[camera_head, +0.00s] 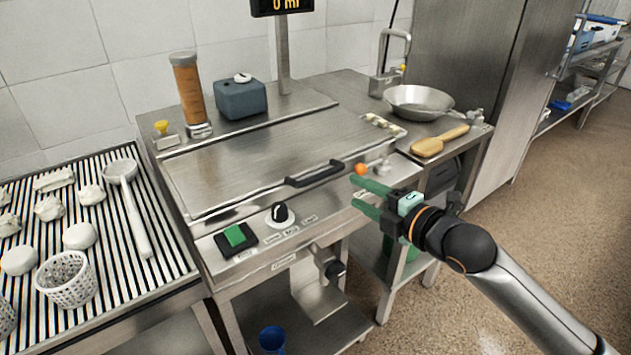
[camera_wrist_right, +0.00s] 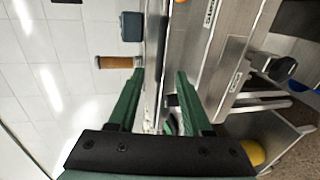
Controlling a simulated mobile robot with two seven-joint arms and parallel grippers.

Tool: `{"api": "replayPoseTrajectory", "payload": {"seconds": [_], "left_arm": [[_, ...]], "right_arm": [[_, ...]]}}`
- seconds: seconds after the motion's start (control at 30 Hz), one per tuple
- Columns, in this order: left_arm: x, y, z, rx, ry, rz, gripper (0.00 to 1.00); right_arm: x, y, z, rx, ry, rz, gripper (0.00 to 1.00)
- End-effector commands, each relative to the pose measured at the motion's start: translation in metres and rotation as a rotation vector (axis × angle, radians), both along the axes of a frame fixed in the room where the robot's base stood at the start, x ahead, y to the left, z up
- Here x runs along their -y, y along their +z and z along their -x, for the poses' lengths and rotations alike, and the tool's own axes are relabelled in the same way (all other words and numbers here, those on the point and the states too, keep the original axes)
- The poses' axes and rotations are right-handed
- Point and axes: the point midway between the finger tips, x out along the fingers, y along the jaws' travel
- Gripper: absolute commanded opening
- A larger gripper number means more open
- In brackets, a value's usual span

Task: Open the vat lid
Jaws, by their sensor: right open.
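The vat is a steel unit with a flat closed lid (camera_head: 250,140) on top. A black bar handle (camera_head: 314,174) sits at the lid's front edge. My right gripper (camera_head: 358,194) is open and empty, with green fingers, in front of the vat and to the right of the handle. It is apart from the handle. In the right wrist view the open green fingers (camera_wrist_right: 158,110) point toward the vat front, with nothing held between them. My left gripper is in neither view.
A green switch (camera_head: 235,236) and a black knob (camera_head: 280,213) are on the front panel. A brown cylinder (camera_head: 188,88) and a blue-grey box (camera_head: 241,98) stand behind the lid. A metal bowl (camera_head: 418,101) and wooden paddle (camera_head: 440,141) lie right. A slatted table (camera_head: 110,309) with white baskets stands left.

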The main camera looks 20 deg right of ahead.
Motion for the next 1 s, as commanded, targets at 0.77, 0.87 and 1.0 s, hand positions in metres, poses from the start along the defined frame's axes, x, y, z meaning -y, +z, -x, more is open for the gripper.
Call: {"api": "replayPoseTrajectory", "payload": {"seconds": [0.77,0.87,1.0], "left_arm": [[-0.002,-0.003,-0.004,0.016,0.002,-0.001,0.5],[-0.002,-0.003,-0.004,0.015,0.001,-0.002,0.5],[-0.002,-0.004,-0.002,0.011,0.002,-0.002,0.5]], "right_arm": [[-0.039,-0.025,-0.106,-0.004,0.0,-0.006,0.5],[-0.041,-0.025,-0.11,-0.004,0.0,-0.004,0.5],[-0.042,-0.026,-0.112,-0.003,0.001,-0.005,0.5]]}}
